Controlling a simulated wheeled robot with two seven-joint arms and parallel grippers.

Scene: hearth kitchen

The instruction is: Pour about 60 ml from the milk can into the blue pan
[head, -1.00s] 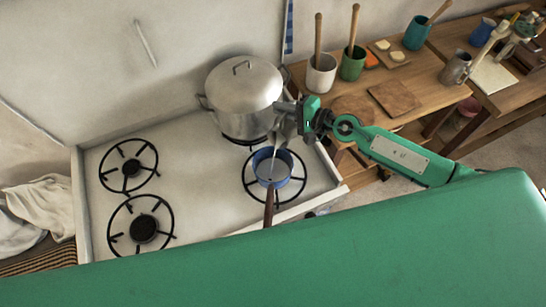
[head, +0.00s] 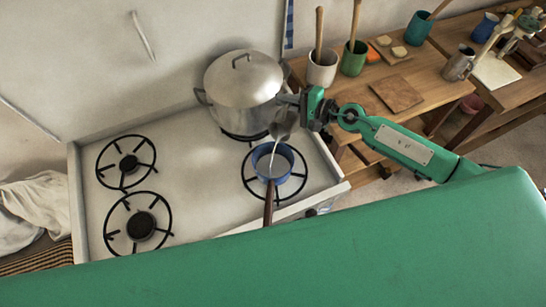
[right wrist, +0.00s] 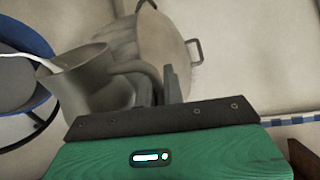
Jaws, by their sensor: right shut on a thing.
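The grey metal milk can (head: 284,122) is tilted over the blue pan (head: 257,164), and a thin white stream of milk falls from its lip into the pan. The pan sits on the front right burner, its brown handle pointing to the front; pale liquid shows inside. My right gripper (head: 298,105) is shut on the milk can at its handle side, above and right of the pan. In the right wrist view the can (right wrist: 92,82) shows with the stream leaving its lip at the left, beside part of the blue pan (right wrist: 30,42). My left gripper is not in view.
A large lidded pot (head: 243,85) stands on the back right burner, close to the milk can. Both left burners (head: 140,224) are empty. A wooden table (head: 430,75) at the right holds cups, a board (head: 397,95) and a metal jug (head: 457,66).

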